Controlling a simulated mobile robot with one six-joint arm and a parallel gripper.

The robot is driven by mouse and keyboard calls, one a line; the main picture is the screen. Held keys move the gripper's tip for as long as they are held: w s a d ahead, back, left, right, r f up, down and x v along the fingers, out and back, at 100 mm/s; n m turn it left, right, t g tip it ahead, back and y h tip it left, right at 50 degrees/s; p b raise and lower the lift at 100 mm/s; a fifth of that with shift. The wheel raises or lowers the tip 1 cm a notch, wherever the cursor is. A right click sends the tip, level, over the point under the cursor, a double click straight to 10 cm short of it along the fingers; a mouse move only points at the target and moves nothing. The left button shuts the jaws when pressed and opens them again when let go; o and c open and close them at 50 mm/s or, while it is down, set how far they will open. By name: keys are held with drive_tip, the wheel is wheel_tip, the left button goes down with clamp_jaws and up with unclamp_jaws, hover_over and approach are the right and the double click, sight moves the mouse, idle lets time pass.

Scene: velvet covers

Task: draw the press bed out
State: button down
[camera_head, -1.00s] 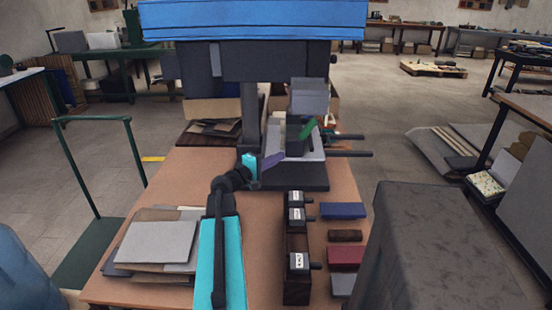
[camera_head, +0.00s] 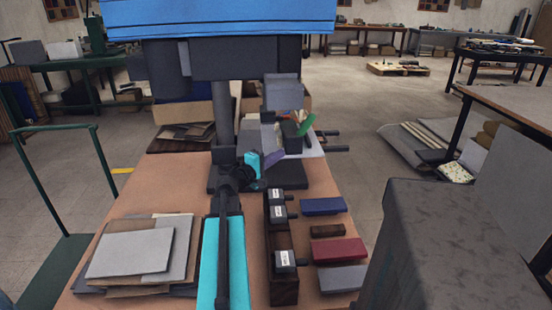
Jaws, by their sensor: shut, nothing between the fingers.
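The press has a wide blue top (camera_head: 215,18) and a dark column (camera_head: 223,112) on the bench. Its light grey bed (camera_head: 317,149) is low, beyond a dark base plate (camera_head: 291,176), with its right edge beyond the base. A dark block (camera_head: 291,134) and a slanted green piece (camera_head: 307,125) show at the bed. Two dark rails (camera_head: 335,149) stick out to the right. My gripper (camera_head: 274,158), a teal and purple end, is shut and empty at the bed's near left part. I cannot tell whether it touches the bed.
Grey and brown boards (camera_head: 135,252) are stacked on the bench's left. Black clamps stand on a dark wooden rack (camera_head: 283,270); blue (camera_head: 322,206) and red (camera_head: 338,251) blocks lie beside it.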

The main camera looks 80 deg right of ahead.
drive_tip(key=shift+s, duration=0.2)
drive_tip(key=shift+w, duration=0.1)
drive_tip(key=shift+a, duration=0.1)
drive_tip(key=p+v, duration=0.1)
drive_tip(key=v, duration=0.7)
drive_tip(key=shift+w+a, duration=0.15)
drive_tip(key=shift+a, duration=0.05)
drive_tip(key=p, duration=0.3)
drive_tip(key=shift+w+a+r, duration=0.1)
drive_tip(key=shift+w+a, duration=0.15)
drive_tip(key=shift+a, duration=0.05)
drive_tip(key=p+v, duration=0.1)
drive_tip(key=p, duration=0.4)
drive_tip(key=shift+a+p, duration=0.3)
drive_tip(key=shift+p+v, duration=1.4)
